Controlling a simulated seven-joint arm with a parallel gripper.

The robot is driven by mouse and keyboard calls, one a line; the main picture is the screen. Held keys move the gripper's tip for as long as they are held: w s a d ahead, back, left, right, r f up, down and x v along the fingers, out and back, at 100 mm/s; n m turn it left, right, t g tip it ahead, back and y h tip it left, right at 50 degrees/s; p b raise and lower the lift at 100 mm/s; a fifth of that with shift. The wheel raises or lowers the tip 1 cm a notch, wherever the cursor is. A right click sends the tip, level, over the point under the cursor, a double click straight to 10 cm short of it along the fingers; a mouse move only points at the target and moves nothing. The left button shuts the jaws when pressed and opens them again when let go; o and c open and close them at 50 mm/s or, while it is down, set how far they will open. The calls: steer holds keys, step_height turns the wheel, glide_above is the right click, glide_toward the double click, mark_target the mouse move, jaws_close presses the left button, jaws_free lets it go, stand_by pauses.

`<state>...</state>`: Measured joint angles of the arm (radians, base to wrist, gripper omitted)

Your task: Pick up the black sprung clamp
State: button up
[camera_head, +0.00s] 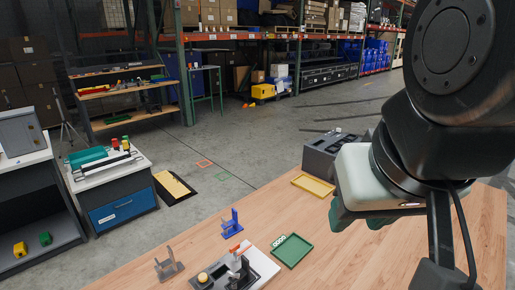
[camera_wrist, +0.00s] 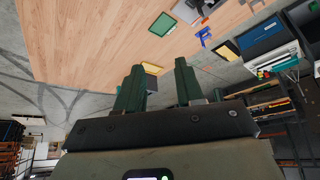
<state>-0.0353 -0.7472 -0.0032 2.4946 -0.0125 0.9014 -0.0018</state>
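My gripper (camera_head: 358,218) is above the wooden table at the right in the head view. In the wrist view its two green fingers (camera_wrist: 159,65) stand apart with nothing between them. A light grey plate (camera_head: 265,268) at the table's front carries a dark clamp-like part (camera_head: 241,276) with a red-tipped lever; I cannot tell whether this is the black sprung clamp. A dark grey tote (camera_head: 320,160) at the table's far side has small black items at its top, too small to tell apart. My gripper is well apart from the plate.
On the table are a green tray (camera_head: 293,251), a yellow tray (camera_head: 313,186), a blue stand (camera_head: 232,223) and a grey bracket (camera_head: 168,266). A blue-drawered cabinet (camera_head: 122,209) stands at left beyond the table. The wood between the two trays is clear.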

steer(key=n+g, duration=0.6)
steer(key=n, duration=0.2)
glide_above(245, 258)
step_height(245, 258, down, 26)
steer(key=r, duration=0.1)
step_height(245, 258, down, 5)
steer(key=shift+f, duration=0.2)
steer(key=shift+w+f, duration=0.1)
steer(key=shift+f, duration=2.9)
jaws_close()
